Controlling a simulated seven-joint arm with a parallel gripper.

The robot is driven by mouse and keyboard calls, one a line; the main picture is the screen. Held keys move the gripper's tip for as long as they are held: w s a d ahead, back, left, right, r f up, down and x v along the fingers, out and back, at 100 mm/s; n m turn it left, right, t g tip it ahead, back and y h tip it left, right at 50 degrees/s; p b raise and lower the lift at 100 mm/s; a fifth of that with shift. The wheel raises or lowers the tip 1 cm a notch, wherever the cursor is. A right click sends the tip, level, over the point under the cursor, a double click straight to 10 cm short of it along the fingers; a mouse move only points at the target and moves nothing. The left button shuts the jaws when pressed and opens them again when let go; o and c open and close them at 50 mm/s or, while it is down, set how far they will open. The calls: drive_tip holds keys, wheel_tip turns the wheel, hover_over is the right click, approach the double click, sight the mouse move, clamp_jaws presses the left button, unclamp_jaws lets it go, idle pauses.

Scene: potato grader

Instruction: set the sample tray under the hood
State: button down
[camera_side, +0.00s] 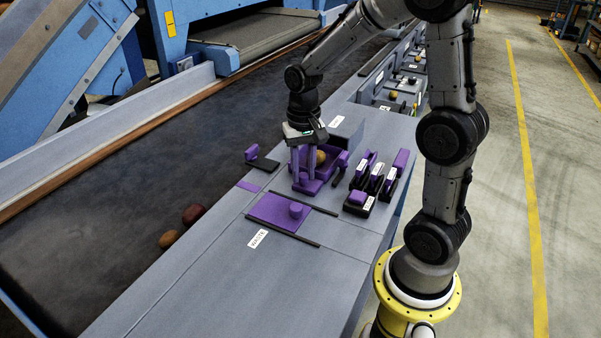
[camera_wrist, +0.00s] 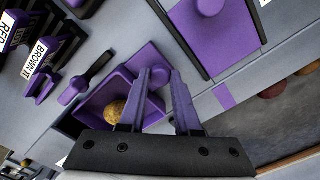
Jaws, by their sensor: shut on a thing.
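The sample tray (camera_side: 331,159) is a shallow purple box on the grey bench, with a yellow-brown potato (camera_side: 320,157) in it. In the wrist view the tray (camera_wrist: 93,106) lies partly behind my fingers, with the potato (camera_wrist: 115,111) near its middle. My gripper (camera_side: 304,179) points straight down at the tray's near left part. I cannot clearly make out the hood; a grey upright panel (camera_side: 346,137) stands behind the tray.
A purple plate (camera_side: 272,211) with a knob lies between dark rails in front of the tray. Black-and-purple labelled units (camera_side: 372,181) stand close on the right. A small purple and black piece (camera_side: 262,162) sits left. The dark conveyor (camera_side: 130,190) carries potatoes beyond the bench edge.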

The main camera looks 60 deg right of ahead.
hover_over(325, 161)
drive_tip(key=shift+w+r, duration=0.1)
drive_tip(key=shift+r, duration=0.05)
drive_tip(key=c, duration=0.6)
unclamp_jaws()
wheel_tip(325, 161, up, 14)
idle(0.4)
drive_tip(key=shift+f, duration=0.2)
